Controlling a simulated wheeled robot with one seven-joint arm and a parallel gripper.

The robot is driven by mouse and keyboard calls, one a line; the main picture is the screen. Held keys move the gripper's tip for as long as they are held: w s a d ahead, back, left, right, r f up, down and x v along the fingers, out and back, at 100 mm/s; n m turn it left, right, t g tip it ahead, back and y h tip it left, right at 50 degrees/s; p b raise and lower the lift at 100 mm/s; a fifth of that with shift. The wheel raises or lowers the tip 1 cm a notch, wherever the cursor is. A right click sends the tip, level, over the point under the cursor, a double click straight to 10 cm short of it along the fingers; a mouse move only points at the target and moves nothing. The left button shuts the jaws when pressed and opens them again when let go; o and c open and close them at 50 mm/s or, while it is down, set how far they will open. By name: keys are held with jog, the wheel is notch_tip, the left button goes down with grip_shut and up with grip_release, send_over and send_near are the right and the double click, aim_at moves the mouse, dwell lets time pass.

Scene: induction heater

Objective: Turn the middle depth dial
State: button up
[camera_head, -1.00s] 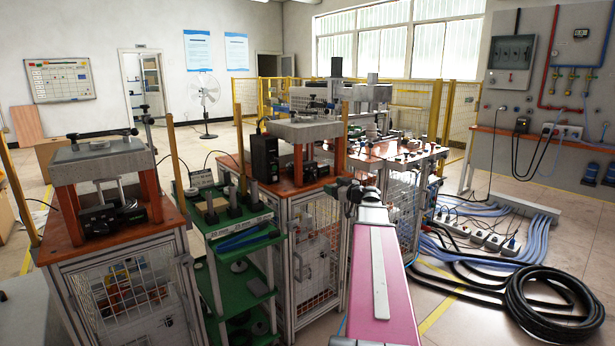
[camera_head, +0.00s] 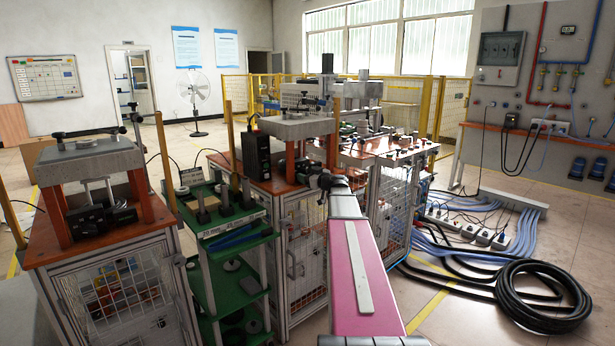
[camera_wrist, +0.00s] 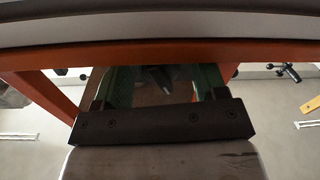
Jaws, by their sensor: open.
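My gripper (camera_head: 322,183) is at the front right of the middle press (camera_head: 296,128), close to its orange frame, at the end of my outstretched pink arm. In the wrist view my gripper (camera_wrist: 160,85) is open, with a greenish finger on each side. A dark, pointed shape (camera_wrist: 157,76) shows between the fingers in the wrist view. I cannot tell whether it is the depth dial or whether anything touches it. In the head view I cannot make out the middle depth dial; the press frame and my gripper cover that area.
An orange beam (camera_wrist: 165,53) crosses close above my gripper in the wrist view. Another press (camera_head: 92,160) stands at the left, with a green shelf cart (camera_head: 228,285) between. Cables and a black hose coil (camera_head: 540,298) lie on the floor at right.

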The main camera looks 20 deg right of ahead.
jog(key=c, duration=0.9)
jog(key=shift+c, duration=0.2)
jog(key=m, duration=0.4)
jog(key=shift+m, duration=0.4)
jog(key=o, duration=0.9)
jog(key=shift+o, duration=0.2)
jog(key=v, duration=1)
jog(key=shift+s, duration=0.35)
